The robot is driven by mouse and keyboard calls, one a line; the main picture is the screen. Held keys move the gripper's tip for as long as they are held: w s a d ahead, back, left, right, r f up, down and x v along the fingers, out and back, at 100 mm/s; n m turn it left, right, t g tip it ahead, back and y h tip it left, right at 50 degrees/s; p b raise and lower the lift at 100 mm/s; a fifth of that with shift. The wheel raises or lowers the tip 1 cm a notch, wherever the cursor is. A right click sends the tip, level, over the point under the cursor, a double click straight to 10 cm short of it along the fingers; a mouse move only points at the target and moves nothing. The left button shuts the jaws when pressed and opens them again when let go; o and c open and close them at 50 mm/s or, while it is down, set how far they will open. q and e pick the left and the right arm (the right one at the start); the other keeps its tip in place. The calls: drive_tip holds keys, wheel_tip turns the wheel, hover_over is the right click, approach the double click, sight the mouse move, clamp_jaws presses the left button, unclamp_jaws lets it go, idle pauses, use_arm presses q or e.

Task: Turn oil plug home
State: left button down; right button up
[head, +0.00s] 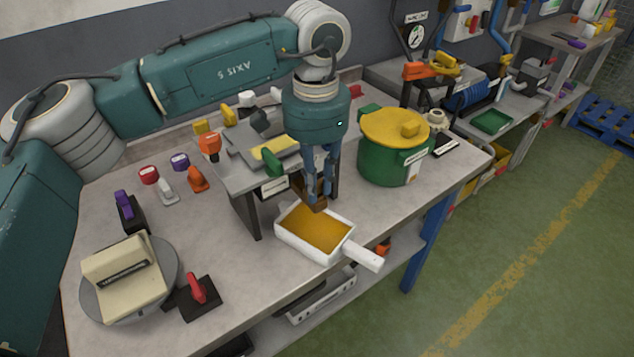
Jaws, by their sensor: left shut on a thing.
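My left gripper (317,203) points down at the right end of a low grey stand, just above the rear of a white tray. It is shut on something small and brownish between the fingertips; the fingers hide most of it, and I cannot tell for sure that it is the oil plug. The white tray (283,242) has a white handle and amber, oil-like contents (318,229). It sits on the workbench below the gripper. My right gripper is not in view.
The grey stand (243,213) carries grey and yellow parts behind the gripper. A green pot (378,165) with a yellow lid (395,127) stands close on the right. A round turntable (170,290) with a cream block (125,276) is front left.

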use_arm(q)
drive_tip(key=shift+r, duration=0.1)
idle(0.5)
drive_tip(key=c, duration=1.6)
unclamp_jaws()
drive_tip(key=shift+a, duration=0.1)
